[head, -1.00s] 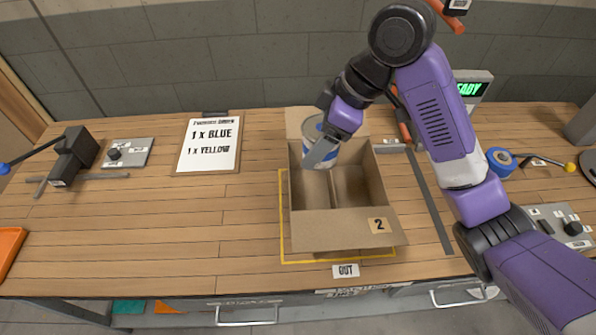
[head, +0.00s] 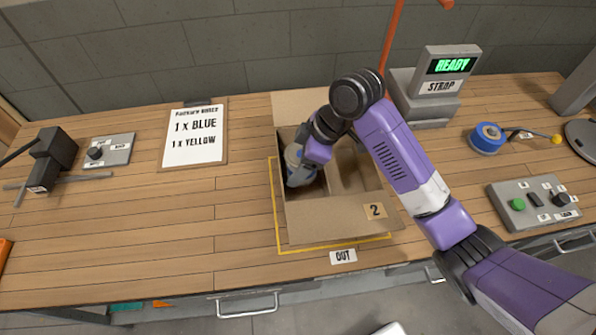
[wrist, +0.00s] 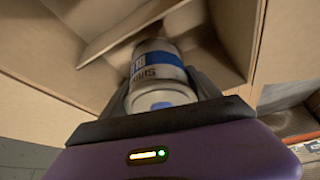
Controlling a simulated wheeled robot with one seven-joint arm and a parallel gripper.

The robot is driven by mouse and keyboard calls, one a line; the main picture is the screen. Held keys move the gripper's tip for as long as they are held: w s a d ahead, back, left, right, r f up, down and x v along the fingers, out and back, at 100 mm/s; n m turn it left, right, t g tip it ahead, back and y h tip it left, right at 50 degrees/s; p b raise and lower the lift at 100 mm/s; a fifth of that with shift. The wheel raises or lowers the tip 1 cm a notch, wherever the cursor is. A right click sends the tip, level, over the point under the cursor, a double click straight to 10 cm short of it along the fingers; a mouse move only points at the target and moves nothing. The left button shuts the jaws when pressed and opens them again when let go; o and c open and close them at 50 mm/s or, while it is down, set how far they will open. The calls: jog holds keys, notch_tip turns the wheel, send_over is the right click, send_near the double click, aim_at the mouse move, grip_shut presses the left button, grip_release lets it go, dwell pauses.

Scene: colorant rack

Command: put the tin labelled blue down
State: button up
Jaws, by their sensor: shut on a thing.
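The tin (wrist: 158,72) in the wrist view is white with a blue band and part of a printed label. My gripper (wrist: 160,95) is shut on it, with a dark finger on each side. In the head view the tin (head: 294,160) shows only partly beside my gripper (head: 300,178), inside the left compartment of the open cardboard box (head: 335,222) marked 2. A cardboard divider (wrist: 125,32) lies close to the tin in the wrist view. Whether the tin touches the box floor is hidden.
The box stands within a yellow outline (head: 278,250) by the OUT label (head: 343,257). An order board (head: 195,138) reads 1 x BLUE, 1 x YELLOW. A STRAP machine (head: 430,90) showing READY stands behind right. A button panel (head: 535,203) lies right. Bare bench lies left of the box.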

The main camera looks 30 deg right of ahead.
jog(key=shift+f, duration=2.4)
jog(key=shift+f, duration=0.15)
jog(key=o, duration=1.7)
jog(key=shift+o, duration=0.2)
jog(key=b+v, duration=0.1)
jog(key=v, duration=1.1)
